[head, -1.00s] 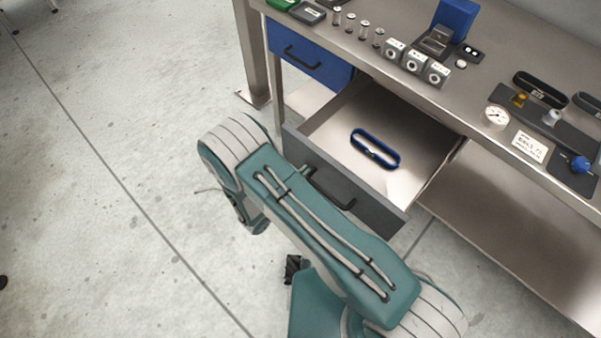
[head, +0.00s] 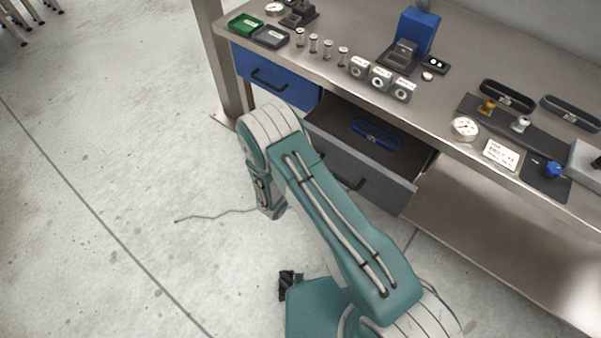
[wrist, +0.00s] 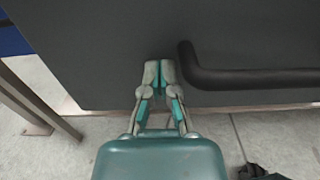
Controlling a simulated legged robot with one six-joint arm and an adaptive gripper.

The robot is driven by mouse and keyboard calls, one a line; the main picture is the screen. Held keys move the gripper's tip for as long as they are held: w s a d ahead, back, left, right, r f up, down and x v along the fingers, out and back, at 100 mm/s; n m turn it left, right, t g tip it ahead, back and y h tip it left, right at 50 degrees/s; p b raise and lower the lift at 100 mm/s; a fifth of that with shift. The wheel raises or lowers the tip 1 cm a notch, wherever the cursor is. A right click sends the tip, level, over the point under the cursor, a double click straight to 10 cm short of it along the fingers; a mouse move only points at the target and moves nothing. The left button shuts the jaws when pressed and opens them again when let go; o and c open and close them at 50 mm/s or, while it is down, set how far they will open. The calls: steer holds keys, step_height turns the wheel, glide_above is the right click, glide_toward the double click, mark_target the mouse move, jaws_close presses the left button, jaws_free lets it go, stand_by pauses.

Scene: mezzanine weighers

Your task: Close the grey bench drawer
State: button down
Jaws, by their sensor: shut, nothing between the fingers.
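The grey bench drawer (head: 358,178) is under the bench top and is partly open, with a blue oval ring-like item (head: 375,134) inside it. In the wrist view the drawer's dark front (wrist: 100,50) fills the upper part, with its black bar handle (wrist: 250,78) to the right of my gripper. My gripper (wrist: 159,66) is shut and empty, its tips at the drawer front beside the handle's left end. I cannot tell for sure whether they touch. In the head view my arm hides the gripper and part of the drawer front.
A closed blue drawer (head: 275,76) with a black handle sits to the left. The bench top (head: 440,100) above holds gauges, small vials, trays and a blue device (head: 416,32). A lower shelf (head: 500,205) lies to the right.

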glide_toward(341, 134)
steer(key=w+d+r, duration=0.1)
steer(key=w+d, duration=0.1)
steer(key=w+d+r, duration=0.3)
steer(key=w+d, duration=0.1)
steer(key=shift+w+r, duration=0.35)
steer(key=shift+w, duration=0.05)
steer(key=shift+w+d, duration=0.15)
steer(key=shift+w, duration=0.5)
steer(key=shift+d+r, duration=0.1)
steer(key=shift+d, duration=0.1)
steer(key=shift+a, duration=0.25)
steer(key=v, duration=1.3)
steer(key=shift+w+a+f, duration=0.1)
steer(key=shift+a+f, duration=0.1)
steer(key=shift+f, duration=0.05)
steer(key=shift+s+a, duration=0.15)
steer(key=shift+s, duration=0.35)
